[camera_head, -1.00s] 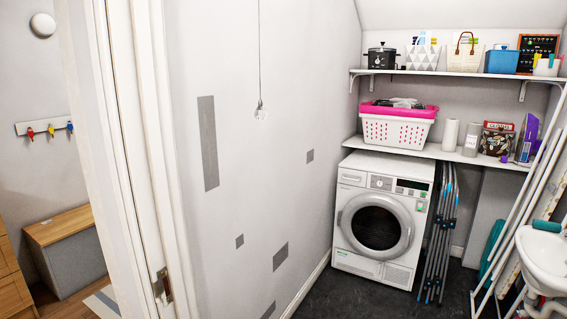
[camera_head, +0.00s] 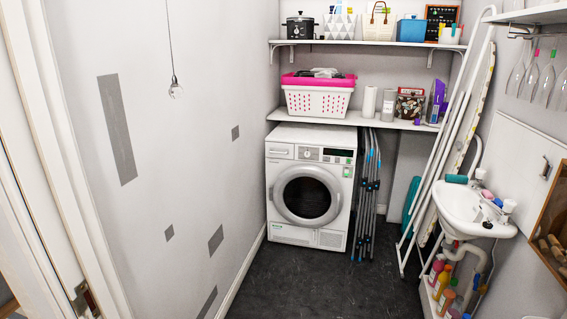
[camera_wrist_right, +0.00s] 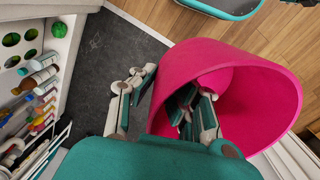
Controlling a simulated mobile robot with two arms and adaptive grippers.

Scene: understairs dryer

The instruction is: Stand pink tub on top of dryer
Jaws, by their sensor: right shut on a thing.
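The white dryer (camera_head: 308,195) stands against the back wall in the head view, with its round door shut. Its flat top (camera_head: 313,134) looks bare, with a shelf close above it. The pink tub (camera_wrist_right: 186,66) is large in the right wrist view, tilted, with its open mouth facing partly towards the camera. My right gripper (camera_wrist_right: 165,92) is shut on the tub's wall, with one finger outside and one inside. The tub and my grippers do not show in the head view. My left gripper is in neither view.
A shelf (camera_head: 345,120) above the dryer holds a pink-and-white basket (camera_head: 318,101) and other items. Folded poles (camera_head: 367,195) stand right of the dryer. An ironing board (camera_head: 452,125) and a sink (camera_head: 470,212) are on the right. Dark floor (camera_head: 330,285) before the dryer is clear.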

